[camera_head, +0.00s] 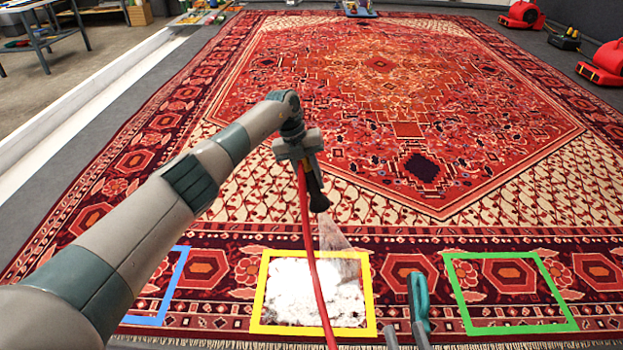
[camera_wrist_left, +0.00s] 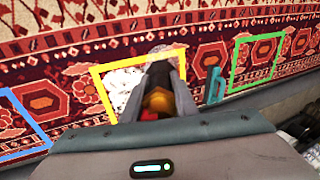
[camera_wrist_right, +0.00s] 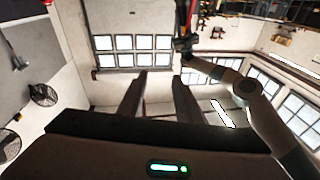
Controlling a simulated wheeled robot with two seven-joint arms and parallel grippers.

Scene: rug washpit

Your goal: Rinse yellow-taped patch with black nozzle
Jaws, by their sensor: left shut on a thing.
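My left gripper (camera_head: 308,160) is shut on the black nozzle (camera_head: 318,195), whose red hose (camera_head: 305,230) hangs down in front of the yellow-taped patch (camera_head: 256,300). A pale spray fans from the nozzle toward that patch's upper right. White foam (camera_head: 300,290) covers most of the patch; its upper right corner looks thinner, with rug colour showing. In the left wrist view the black nozzle (camera_wrist_left: 160,78) covers part of the yellow square (camera_wrist_left: 108,95). My right gripper (camera_head: 405,336) is low, right of the patch, pointing up; its fingers are apart and empty in the right wrist view (camera_wrist_right: 160,85).
Blue-taped (camera_head: 178,270) and green-taped (camera_head: 460,290) squares flank the patch. Red blowers (camera_head: 605,62) stand at the right back. A table (camera_head: 45,40) stands at the left back.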

